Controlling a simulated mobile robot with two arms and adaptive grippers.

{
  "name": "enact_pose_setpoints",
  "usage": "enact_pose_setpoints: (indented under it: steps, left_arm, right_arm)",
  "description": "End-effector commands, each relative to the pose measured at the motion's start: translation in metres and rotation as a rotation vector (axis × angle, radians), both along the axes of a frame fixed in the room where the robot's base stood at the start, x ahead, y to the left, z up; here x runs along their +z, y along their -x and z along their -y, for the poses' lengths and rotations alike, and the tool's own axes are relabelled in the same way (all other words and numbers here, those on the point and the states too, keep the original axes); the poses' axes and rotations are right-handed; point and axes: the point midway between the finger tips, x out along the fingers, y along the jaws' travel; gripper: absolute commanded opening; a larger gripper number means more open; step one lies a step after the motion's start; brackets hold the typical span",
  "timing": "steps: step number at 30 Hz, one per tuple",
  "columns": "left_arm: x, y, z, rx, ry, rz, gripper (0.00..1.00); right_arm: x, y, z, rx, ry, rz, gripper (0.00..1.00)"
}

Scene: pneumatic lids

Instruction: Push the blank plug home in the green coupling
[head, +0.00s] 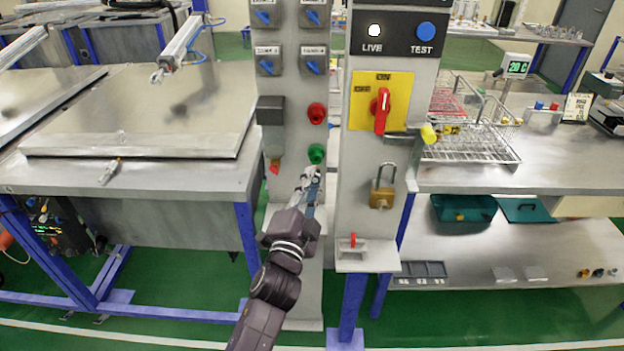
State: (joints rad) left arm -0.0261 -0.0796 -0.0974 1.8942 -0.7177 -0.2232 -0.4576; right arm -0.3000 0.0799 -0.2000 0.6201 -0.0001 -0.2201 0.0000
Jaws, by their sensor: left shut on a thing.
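The green coupling (316,153) sits on the grey panel post, below a red coupling (317,112). My left gripper (311,176) is just below the green coupling, its fingers pointing up towards it. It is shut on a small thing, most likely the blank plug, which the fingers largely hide. I cannot tell whether the plug touches the coupling or how deep it sits. My right gripper is not in view.
A dark box (271,110) and a small red-orange piece (275,167) are left of the couplings. Blue valve handles (266,66) are above. To the right, a second post carries a red rotary switch (381,110) and a brass padlock (382,200). A steel lidded tank (150,110) stands left.

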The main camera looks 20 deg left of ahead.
Motion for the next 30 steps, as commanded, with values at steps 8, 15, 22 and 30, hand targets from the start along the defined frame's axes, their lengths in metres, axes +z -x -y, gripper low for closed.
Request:
enact_pose_setpoints:
  steps: [8,15,22,30]
  left_arm:
    - [-0.035,0.003,0.001,0.0,0.0,0.001,0.0]
    - [-0.033,0.003,0.001,-0.001,0.001,0.001,0.0]
    - [-0.033,-0.002,0.0,-0.001,0.0,0.003,0.0]
    - [-0.033,-0.025,-0.007,-0.001,-0.001,0.003,0.0]
  right_arm:
    - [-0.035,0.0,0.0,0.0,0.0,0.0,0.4]
    - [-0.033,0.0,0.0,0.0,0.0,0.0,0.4]
    - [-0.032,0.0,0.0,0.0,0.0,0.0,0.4]
    - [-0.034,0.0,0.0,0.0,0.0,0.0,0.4]
